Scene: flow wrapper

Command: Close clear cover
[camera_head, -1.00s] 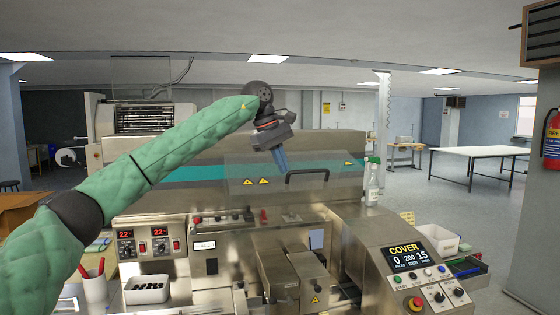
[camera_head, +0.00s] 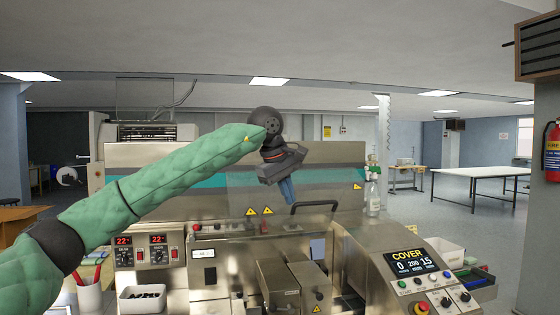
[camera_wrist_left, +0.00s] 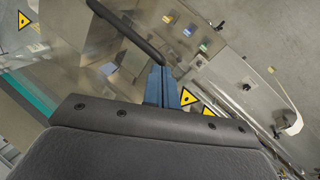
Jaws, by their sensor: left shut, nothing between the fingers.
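The clear cover (camera_head: 275,207) is a see-through panel with yellow warning triangles and a black bar handle (camera_head: 314,206). It stands partly raised over the wrapper's work area. My left gripper (camera_head: 289,199) is shut and empty, its blue fingers pointing down at the cover just left of the handle. In the left wrist view the blue fingers (camera_wrist_left: 160,76) lie beside the black handle (camera_wrist_left: 128,32), not around it. I cannot tell whether the fingertips touch the cover. My right gripper is not in view.
A control panel with a screen reading COVER (camera_head: 407,257) stands at the front right. A spray bottle (camera_head: 372,192) stands at the machine's right end. A white bin (camera_head: 142,298) and a pen cup (camera_head: 89,295) sit at the front left.

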